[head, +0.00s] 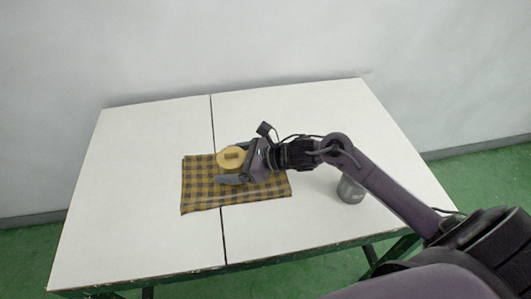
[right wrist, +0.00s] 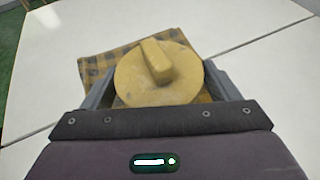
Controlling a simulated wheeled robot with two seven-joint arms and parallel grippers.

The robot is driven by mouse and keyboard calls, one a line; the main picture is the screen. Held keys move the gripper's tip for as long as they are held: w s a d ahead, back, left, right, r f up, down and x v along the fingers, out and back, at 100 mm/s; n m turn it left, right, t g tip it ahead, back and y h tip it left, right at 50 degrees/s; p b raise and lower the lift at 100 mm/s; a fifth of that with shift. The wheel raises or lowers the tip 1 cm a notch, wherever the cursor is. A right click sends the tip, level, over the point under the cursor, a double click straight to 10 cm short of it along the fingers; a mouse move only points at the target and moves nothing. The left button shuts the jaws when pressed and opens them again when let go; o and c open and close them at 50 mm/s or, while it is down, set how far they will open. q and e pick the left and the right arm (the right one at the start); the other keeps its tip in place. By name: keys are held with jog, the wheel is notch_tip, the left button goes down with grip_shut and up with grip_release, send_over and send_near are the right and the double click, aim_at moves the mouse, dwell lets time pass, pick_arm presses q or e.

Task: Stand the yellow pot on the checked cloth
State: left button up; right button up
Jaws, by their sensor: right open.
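The yellow pot (head: 231,157) has a round lid with a bar-shaped handle. It stands upright on the checked cloth (head: 204,193), which is yellow and dark and lies on the left-middle part of the table. My right gripper (head: 231,165) reaches in from the right, low over the cloth. Its jaws are open, one finger on each side of the pot. In the right wrist view the pot (right wrist: 180,85) sits between the two fingers, over the cloth (right wrist: 105,60); whether the fingers touch it I cannot tell. My left gripper is not in view.
A grey metal can (head: 350,189) stands on the white table (head: 130,150) to the right, under my right arm. A dark seam runs across the table beneath the cloth. The left side and back of the table are clear. A wall stands behind.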

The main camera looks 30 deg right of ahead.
jog(key=b+v, duration=0.1)
jog(key=v, duration=0.9)
jog(key=shift+s+d+r, duration=0.1)
jog(key=shift+s+d, duration=0.1)
jog(key=shift+s, duration=0.1)
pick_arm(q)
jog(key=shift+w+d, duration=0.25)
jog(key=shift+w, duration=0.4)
pick_arm(e)
jog(key=shift+s+d+r, duration=0.35)
jog(key=shift+d, duration=0.15)
